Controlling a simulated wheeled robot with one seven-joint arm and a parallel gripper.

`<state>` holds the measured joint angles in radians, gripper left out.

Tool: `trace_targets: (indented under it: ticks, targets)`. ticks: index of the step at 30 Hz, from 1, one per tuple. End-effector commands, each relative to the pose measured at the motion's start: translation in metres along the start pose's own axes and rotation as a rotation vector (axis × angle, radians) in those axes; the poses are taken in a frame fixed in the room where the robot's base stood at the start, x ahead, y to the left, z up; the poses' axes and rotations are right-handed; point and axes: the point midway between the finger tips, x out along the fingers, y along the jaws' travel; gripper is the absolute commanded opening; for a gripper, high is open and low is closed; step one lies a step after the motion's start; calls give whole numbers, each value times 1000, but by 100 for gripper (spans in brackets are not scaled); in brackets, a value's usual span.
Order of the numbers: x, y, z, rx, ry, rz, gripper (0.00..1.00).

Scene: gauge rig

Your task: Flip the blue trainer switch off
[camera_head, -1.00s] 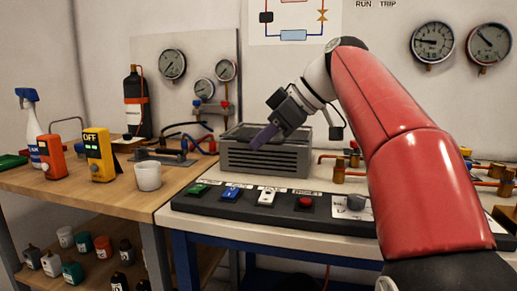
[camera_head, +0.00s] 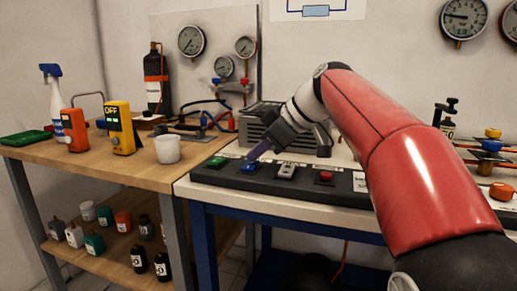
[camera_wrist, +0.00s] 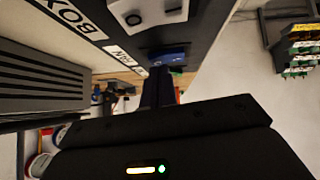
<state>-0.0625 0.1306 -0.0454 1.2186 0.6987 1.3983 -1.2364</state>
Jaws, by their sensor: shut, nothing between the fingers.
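The blue trainer switch (camera_head: 249,167) sits on the dark sloped control panel (camera_head: 345,190), between a green switch (camera_head: 216,161) and a white switch (camera_head: 286,171). My gripper (camera_head: 254,154) is shut and empty, with its fingertips right at the blue switch's upper edge. In the wrist view the blue switch (camera_wrist: 168,57) shows just beyond the shut fingers (camera_wrist: 158,88). I cannot tell whether they touch it. The fingers partly cover the switch, and its on or off position is unclear.
A red button (camera_head: 325,176) stands right of the white switch. A grey vented box (camera_head: 262,122) is close behind the panel. A white cup (camera_head: 167,149) and a yellow meter (camera_head: 119,128) stand on the wooden bench to the left.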

Motion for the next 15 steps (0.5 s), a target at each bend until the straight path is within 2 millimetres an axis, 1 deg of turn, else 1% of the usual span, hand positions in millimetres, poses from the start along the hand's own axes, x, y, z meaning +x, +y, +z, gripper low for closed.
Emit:
trace_targets:
  ticks: [6,15]
  targets:
    - [3,2,3,41,-1,-41,0]
    - [4,0,4,38,-2,-39,0]
